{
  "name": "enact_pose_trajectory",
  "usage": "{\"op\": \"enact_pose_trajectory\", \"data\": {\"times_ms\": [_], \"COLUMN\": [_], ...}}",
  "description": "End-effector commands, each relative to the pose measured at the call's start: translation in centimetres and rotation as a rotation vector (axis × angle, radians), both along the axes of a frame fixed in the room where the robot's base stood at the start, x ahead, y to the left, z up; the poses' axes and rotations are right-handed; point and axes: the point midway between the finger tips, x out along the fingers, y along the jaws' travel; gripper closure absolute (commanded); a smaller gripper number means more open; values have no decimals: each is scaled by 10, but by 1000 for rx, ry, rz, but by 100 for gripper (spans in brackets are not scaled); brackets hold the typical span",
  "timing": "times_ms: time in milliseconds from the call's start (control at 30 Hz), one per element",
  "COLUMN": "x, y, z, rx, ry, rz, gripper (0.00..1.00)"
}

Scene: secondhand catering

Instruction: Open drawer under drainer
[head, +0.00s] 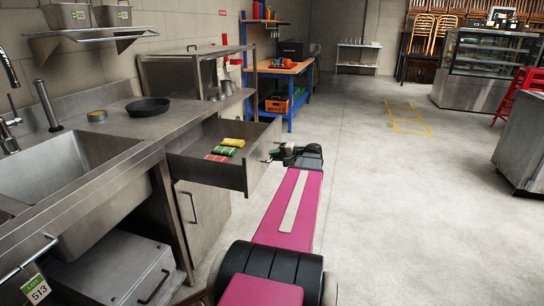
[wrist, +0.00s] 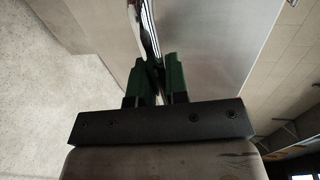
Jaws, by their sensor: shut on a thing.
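The steel drawer (head: 205,173) under the drainer (head: 150,123), right of the sink, stands pulled well out. A yellow-green sponge (head: 233,142), a green one (head: 224,150) and a red one (head: 216,158) lie inside. My gripper (head: 276,154) is at the drawer's front face, shut on its handle. In the wrist view, the green fingers of my gripper (wrist: 157,72) close around the thin metal handle (wrist: 149,32), beside the steel drawer front (wrist: 205,40). The grip itself is partly hidden by the fingers.
A cabinet door (head: 203,215) with a vertical handle is below the drawer. A black pan (head: 148,107) and a small round tin (head: 97,116) sit on the counter. A blue-framed workbench (head: 290,110) stands behind.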

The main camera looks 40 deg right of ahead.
Motion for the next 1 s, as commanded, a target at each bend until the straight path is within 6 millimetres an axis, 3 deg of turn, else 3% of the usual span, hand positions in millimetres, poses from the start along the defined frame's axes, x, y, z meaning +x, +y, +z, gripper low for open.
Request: {"op": "enact_pose_trajectory", "data": {"times_ms": [167,200,267,300,667,1000], "x": [0,0,0,0,-4,-48], "y": [0,0,0,0,-4,-38], "z": [-1,-1,-1,-1,1,12], "rx": [-1,-1,-1,-1,-1,-1], "ry": [2,2,2,2,1,0], "rz": [1,1,0,0,-1,-3], "gripper": [100,82,63,61,61,61]}}
